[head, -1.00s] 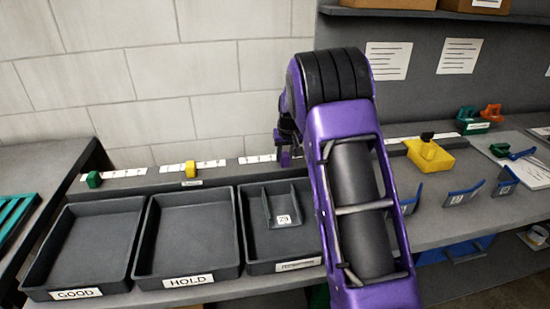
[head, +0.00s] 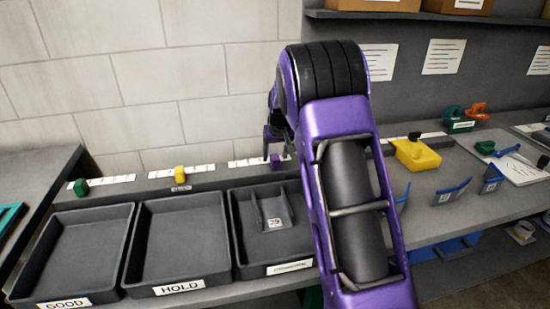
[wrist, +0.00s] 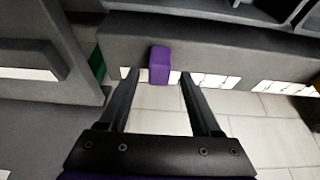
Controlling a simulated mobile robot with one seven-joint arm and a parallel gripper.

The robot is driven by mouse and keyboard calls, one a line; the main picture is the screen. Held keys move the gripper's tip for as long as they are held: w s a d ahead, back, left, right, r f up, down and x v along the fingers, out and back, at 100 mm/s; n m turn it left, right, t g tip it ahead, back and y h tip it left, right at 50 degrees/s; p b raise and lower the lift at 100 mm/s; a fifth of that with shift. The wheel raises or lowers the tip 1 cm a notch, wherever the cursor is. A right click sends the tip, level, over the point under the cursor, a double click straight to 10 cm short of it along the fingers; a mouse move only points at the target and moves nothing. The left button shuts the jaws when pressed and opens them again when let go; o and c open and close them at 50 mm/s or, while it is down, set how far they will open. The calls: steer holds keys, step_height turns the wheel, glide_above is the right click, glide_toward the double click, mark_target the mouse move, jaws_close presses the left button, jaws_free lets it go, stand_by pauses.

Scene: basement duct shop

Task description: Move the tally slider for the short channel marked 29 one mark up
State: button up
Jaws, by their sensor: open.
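The short channel (head: 272,207) marked 29 lies in the third tray (head: 237,236), whose front label is too small to read. Behind that tray, a purple tally slider (head: 276,162) sits near the right end of a white marked strip (head: 243,162). In the wrist view the purple slider (wrist: 159,62) is between my gripper's fingertips (wrist: 159,75), with a gap on each side. My gripper (head: 277,150) is open and holds nothing. The exact mark is unclear.
Trays marked GOOD (head: 64,303) and HOLD (head: 180,287) stand to the left, with a green slider (head: 81,187) and a yellow slider (head: 180,174) behind them. A yellow block (head: 415,155) and several blue-edged channels (head: 453,190) are on the right. The wall rises behind the strips.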

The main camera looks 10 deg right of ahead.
steer(key=p+v, duration=0.1)
steer(key=v, duration=1.3)
steer(key=shift+s+r, duration=0.25)
steer(key=shift+r, duration=0.1)
